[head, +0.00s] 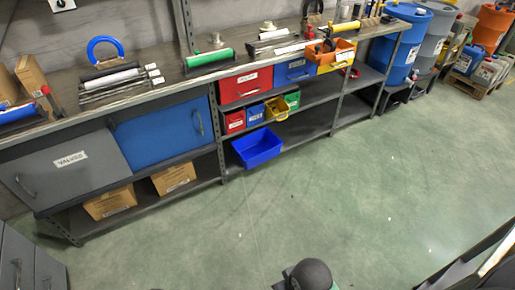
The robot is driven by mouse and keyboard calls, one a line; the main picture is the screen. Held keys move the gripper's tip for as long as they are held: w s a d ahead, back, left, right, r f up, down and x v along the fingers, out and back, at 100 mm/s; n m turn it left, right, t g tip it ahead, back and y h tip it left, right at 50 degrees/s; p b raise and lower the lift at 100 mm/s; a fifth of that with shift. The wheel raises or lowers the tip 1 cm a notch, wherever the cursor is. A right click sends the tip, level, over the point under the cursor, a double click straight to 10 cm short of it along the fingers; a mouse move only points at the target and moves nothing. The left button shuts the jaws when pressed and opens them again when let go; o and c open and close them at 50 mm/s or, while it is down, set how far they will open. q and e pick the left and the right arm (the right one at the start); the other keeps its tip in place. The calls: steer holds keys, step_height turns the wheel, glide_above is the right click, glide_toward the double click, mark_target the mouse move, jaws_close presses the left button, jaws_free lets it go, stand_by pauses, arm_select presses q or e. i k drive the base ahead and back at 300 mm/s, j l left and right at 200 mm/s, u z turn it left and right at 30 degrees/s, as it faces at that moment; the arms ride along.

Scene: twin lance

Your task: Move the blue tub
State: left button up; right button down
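An open, empty-looking blue tub (257,147) sits on the low shelf of the workbench, near the middle of the picture. It is slightly turned and its front edge reaches the shelf's front edge. Small red (234,121), blue (256,114), yellow (277,108) and green (292,100) bins stand on the shelf above and behind it. Neither of my grippers is in view.
The workbench (150,87) runs along the wall, with tools on top. Cardboard boxes (110,202) stand low on its left. A grey drawer cabinet (32,262) is at bottom left, blue barrels (403,45) at back right. The green floor (300,200) before the tub is clear.

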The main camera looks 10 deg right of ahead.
mark_target(252, 150)
steer(key=i+z, duration=0.2)
steer(key=i, duration=0.35)
steer(key=i+j+z, duration=0.2)
steer(key=i, duration=0.35)
steer(key=i+j+z, duration=0.2)
steer(key=i, duration=0.35)
steer(key=l, duration=0.1)
